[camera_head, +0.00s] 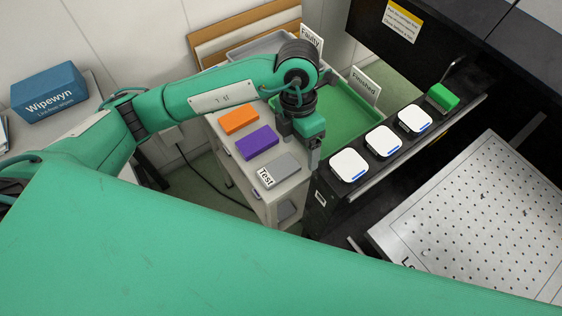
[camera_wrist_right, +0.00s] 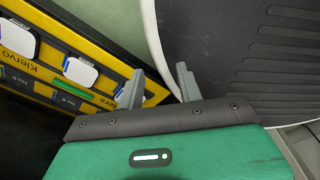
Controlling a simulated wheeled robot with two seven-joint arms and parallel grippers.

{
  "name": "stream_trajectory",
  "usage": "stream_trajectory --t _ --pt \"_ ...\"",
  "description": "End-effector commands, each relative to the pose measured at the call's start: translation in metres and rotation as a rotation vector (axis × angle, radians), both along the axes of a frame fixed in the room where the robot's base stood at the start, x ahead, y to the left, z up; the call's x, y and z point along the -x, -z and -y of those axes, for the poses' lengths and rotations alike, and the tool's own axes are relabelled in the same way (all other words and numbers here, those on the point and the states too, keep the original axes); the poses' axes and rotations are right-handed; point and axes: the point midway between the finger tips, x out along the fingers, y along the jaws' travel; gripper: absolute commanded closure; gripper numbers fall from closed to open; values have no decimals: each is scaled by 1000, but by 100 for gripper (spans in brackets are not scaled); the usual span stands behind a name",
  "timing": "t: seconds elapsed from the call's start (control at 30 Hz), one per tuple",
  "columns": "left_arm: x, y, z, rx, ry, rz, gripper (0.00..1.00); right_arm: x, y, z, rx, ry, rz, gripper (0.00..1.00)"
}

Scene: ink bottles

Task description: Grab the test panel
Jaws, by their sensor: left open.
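The test panel (camera_head: 278,170) is a flat grey block with a white "Test" label at its front. It lies at the near end of a light grey cart's top (camera_head: 291,186), in the head view. My left gripper (camera_head: 300,150) points down just beyond and to the right of the panel, near the cart's right side. It is open, with one finger by the panel's far side and the other to the right; I cannot tell whether either touches it. My right gripper (camera_wrist_right: 160,72) shows in the right wrist view with its two fingers apart and nothing between them.
An orange block (camera_head: 239,121) and a purple block (camera_head: 256,142) lie behind the panel. A green "Finished" tray (camera_head: 345,117) is behind my left gripper. A black shelf with white square pieces (camera_head: 349,165) and a green block (camera_head: 442,97) stands close on the right.

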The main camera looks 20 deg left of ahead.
Motion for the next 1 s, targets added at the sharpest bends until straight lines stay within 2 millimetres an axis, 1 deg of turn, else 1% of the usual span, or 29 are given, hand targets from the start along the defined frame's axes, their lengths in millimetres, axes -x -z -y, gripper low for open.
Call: stream_trajectory --t 0.03,0.1,0.2,0.27,0.33,0.47,0.5,0.63,0.73,0.87,1.0 --pt "-8 -1 -13 -69 -10 25 20 0 0 0 0 0 0 64" --pt "-15 -3 -26 -138 -22 49 20 0 0 0 0 0 0 64" --pt "-19 -2 -36 -190 -34 66 20 0 0 0 0 0 0 64" --pt "-19 3 -38 -202 -36 68 20 0 -1 0 0 0 0 64" --pt "-18 12 -39 -204 -37 67 20 0 -1 0 0 0 1 64" --pt "-15 36 -41 -203 -38 64 20 3 -5 0 0 0 0 64" --pt "-14 44 -42 -203 -38 64 20 4 -6 1 0 -1 -1 64" --pt "-12 66 -43 -201 -37 66 20 16 -6 3 3 -2 -19 64" --pt "-11 76 -44 -200 -35 67 20 18 -6 3 4 -3 -20 64" --pt "-10 82 -44 -199 -36 68 20 16 -9 2 2 -3 -15 64" --pt "-6 97 -46 -200 -36 64 20 11 -19 2 1 -3 -8 64"
